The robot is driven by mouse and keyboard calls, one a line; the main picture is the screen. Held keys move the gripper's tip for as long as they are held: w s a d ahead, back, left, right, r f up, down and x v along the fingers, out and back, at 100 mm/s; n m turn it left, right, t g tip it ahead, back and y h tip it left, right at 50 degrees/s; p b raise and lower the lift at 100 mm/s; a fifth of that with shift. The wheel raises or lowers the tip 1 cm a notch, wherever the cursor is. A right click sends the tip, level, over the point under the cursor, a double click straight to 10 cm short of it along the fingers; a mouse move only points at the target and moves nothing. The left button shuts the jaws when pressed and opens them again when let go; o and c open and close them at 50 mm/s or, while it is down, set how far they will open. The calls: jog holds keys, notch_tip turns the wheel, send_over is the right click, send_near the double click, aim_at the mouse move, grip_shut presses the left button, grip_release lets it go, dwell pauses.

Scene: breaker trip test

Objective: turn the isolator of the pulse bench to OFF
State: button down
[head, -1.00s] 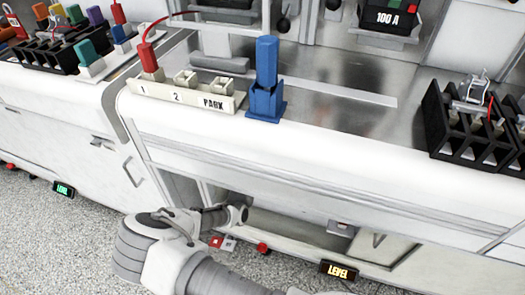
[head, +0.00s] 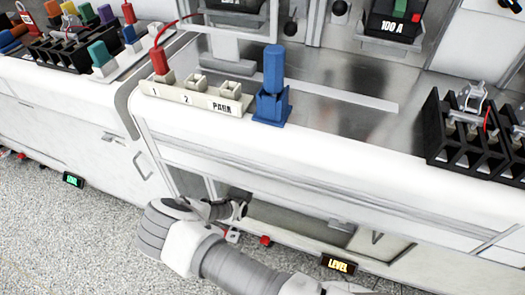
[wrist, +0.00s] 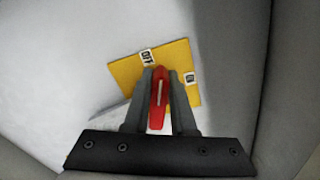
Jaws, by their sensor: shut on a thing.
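In the wrist view, the isolator's red handle (wrist: 156,100) with a white line stands over a yellow plate (wrist: 124,75). The plate bears an OFF label (wrist: 147,57) at its upper left and a second, likely ON, label (wrist: 190,78) at its right. The handle's upper end lies close to the OFF label, and its white line runs nearly upright in the picture. My gripper (wrist: 158,82) is shut on the red handle, one finger on each side. In the head view the isolator and fingertips cannot be made out; my arm reaches low in front of the bench.
The bench top carries a white block (head: 195,97) marked 1, 2 and PARK, a red plug (head: 160,62) in slot 1, a blue plug (head: 273,95) and a black rack (head: 470,138). A lit LEVEL sign (head: 338,263) sits low in front. Speckled floor lies at the lower left.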

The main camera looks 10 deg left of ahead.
jog(key=shift+f+n, duration=0.3)
jog(key=shift+n, duration=0.8)
jog(key=shift+f+n, duration=0.25)
jog(key=shift+n, duration=0.85)
jog(key=c, duration=0.7)
grip_release()
jog(key=shift+c, duration=0.2)
jog(key=shift+a, duration=0.1)
jog(key=s+a+p, duration=0.2)
jog(key=s+p, duration=0.1)
jog(key=s, duration=1.4)
jog(key=shift+s+a, duration=0.15)
jog(key=shift+a, duration=0.05)
